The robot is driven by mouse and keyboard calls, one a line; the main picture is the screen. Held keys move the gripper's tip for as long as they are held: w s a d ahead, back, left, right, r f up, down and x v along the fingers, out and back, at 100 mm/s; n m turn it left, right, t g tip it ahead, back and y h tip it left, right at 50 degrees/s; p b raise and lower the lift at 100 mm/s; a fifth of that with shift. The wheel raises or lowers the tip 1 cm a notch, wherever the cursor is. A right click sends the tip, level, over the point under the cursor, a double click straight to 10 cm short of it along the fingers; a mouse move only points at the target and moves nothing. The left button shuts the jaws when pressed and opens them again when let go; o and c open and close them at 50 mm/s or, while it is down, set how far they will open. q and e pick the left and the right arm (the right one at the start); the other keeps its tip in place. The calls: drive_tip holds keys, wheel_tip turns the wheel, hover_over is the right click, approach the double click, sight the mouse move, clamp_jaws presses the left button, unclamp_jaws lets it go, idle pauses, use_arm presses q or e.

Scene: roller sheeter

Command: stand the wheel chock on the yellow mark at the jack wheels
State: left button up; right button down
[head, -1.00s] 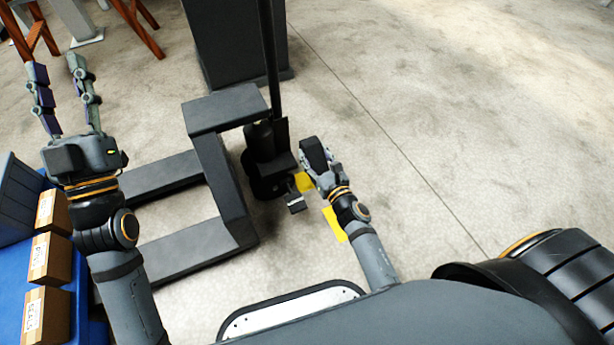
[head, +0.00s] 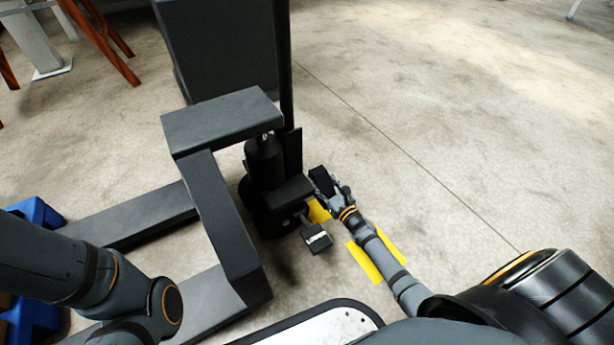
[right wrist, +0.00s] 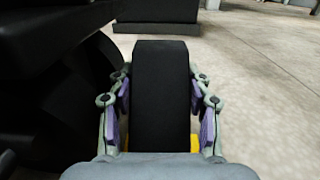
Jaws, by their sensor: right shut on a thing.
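The wheel chock (right wrist: 161,95) is a black block between the fingers of my right gripper (right wrist: 160,110), which is shut on it. In the head view the chock (head: 322,181) is at the fingertips of my right gripper (head: 330,188), beside the jack's black wheels (head: 270,215). A yellow mark (head: 318,210) shows partly on the floor there, with the gripper over part of it. Yellow also shows under the chock in the right wrist view (right wrist: 206,144). I cannot tell whether the chock touches the floor. My left gripper is out of view.
The pallet jack's frame and forks (head: 222,215) stand to the left, with its pump (head: 265,160) and a pedal (head: 316,238) close to my right gripper. Other yellow strips (head: 390,247) lie under my right forearm. A dark cabinet (head: 215,45) stands behind. Floor to the right is clear.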

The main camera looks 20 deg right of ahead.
drive_tip(key=shift+r, duration=0.1)
drive_tip(key=shift+f, duration=0.2)
wheel_tip(320, 180, down, 6)
drive_tip(key=b, duration=0.6)
drive_tip(key=shift+f, duration=0.25)
drive_tip(key=shift+f, duration=0.5)
drive_tip(key=c, duration=0.6)
unclamp_jaws()
drive_tip(key=shift+o, duration=0.6)
drive_tip(key=shift+s+f, duration=0.1)
